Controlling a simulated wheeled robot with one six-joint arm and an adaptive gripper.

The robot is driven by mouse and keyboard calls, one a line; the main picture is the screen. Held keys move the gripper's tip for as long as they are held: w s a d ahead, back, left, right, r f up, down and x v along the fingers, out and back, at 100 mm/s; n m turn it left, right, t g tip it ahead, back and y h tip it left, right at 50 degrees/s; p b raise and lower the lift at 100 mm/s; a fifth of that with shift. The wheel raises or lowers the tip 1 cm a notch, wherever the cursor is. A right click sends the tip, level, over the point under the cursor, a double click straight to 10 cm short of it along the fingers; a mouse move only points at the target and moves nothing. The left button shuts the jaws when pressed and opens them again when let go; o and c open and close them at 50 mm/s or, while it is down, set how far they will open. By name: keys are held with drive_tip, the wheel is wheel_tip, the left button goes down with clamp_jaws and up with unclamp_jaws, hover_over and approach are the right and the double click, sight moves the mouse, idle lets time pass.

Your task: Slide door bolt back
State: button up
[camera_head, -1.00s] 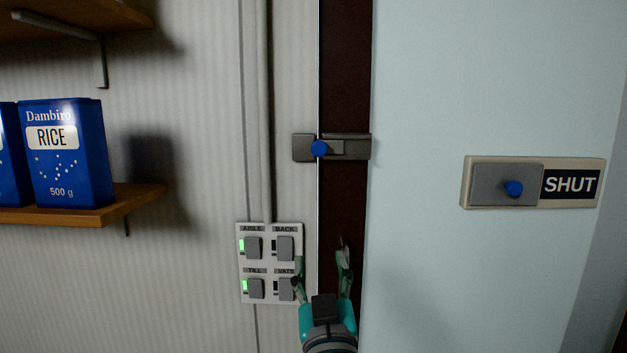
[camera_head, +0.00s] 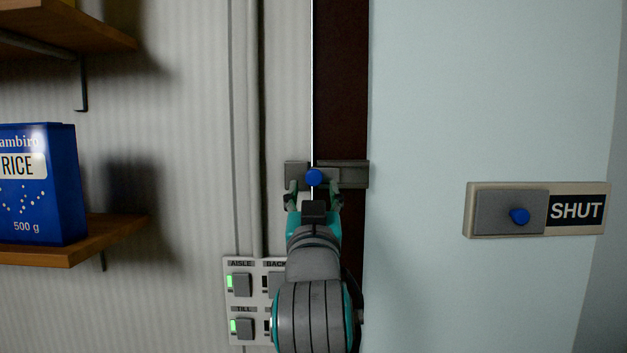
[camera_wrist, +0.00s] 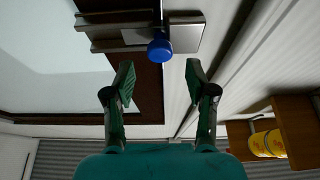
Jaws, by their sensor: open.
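The grey door bolt (camera_head: 350,174) spans the dark door frame strip, with a round blue knob (camera_head: 314,177) near its left end. In the wrist view the bolt (camera_wrist: 188,36) lies at the top and its blue knob (camera_wrist: 160,48) sticks out toward me. My gripper (camera_head: 313,186) is open at the bolt, one finger to each side of the knob. In the wrist view the gripper (camera_wrist: 160,75) has its fingertips just short of the knob, with a gap between them. I cannot tell whether anything touches.
A panel of switches (camera_head: 258,292) is on the wall at lower left, partly behind my arm. A SHUT sign with a blue-knobbed slider (camera_head: 577,211) is on the pale door (camera_head: 430,110). A shelf (camera_head: 100,243) with a blue rice box (camera_head: 45,185) is at left.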

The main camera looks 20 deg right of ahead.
sight(314, 178)
drive_tip(key=shift+x, duration=2.25)
clamp_jaws()
